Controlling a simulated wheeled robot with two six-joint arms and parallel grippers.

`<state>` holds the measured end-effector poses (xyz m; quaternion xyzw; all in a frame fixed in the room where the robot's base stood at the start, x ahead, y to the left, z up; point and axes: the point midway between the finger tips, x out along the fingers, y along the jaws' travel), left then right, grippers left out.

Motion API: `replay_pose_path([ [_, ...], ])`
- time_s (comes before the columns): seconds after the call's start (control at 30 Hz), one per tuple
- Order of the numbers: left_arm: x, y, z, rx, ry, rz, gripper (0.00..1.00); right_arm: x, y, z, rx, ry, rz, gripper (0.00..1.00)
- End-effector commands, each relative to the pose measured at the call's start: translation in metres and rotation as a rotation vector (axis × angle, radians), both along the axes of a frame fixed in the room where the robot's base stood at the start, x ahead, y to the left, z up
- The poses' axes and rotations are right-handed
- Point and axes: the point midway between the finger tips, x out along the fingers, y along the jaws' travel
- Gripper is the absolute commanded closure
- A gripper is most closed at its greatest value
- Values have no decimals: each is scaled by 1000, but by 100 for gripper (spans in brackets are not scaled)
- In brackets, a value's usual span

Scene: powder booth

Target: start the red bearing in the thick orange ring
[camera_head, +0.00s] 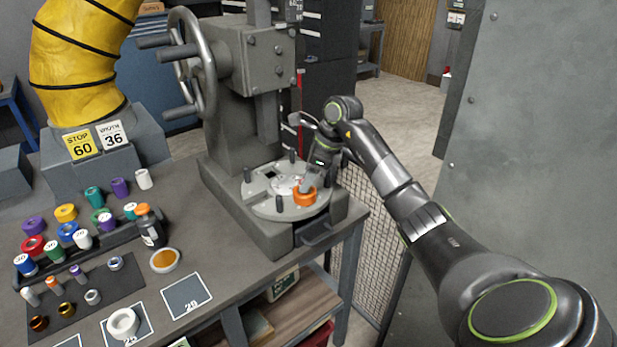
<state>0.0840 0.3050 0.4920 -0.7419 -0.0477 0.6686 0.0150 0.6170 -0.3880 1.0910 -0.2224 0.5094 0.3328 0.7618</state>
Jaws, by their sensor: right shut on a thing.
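The thick orange ring (305,198) is at the front right of the round press plate (262,202). My right gripper (304,184) comes down over it from above, shut, with its fingertips at the ring. The fingers hide part of the ring's bore, and no red part shows between them. I cannot tell whether the ring rests flat on the plate. A red ring-shaped part (32,245) lies among the coloured parts on the left of the bench. It may be the red bearing. My left gripper is out of view.
The grey press (235,100) with its handwheel (192,58) stands over the plate. Upright pegs ring the plate. A white ring (122,323), an empty marked mat (187,297), a dark bottle (150,228) and an amber-filled dish (164,260) are on the bench. A grey panel stands at right.

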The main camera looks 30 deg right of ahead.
Motion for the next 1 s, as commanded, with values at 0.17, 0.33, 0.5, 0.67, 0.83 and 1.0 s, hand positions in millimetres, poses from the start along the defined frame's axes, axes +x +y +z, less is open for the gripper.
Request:
replay_pose_path([
  [0.17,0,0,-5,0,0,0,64,0,0,-5,0,0,0,92],
  [0.33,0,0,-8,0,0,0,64,0,0,-8,0,0,0,92],
  [0.5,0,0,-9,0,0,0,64,0,0,-9,0,0,0,62],
  [0.67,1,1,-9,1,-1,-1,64,0,0,-9,0,0,0,44],
  [0.83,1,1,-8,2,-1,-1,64,0,0,-9,0,0,0,44],
  [1.0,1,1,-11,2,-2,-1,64,-1,-2,-5,-1,-1,0,44],
])
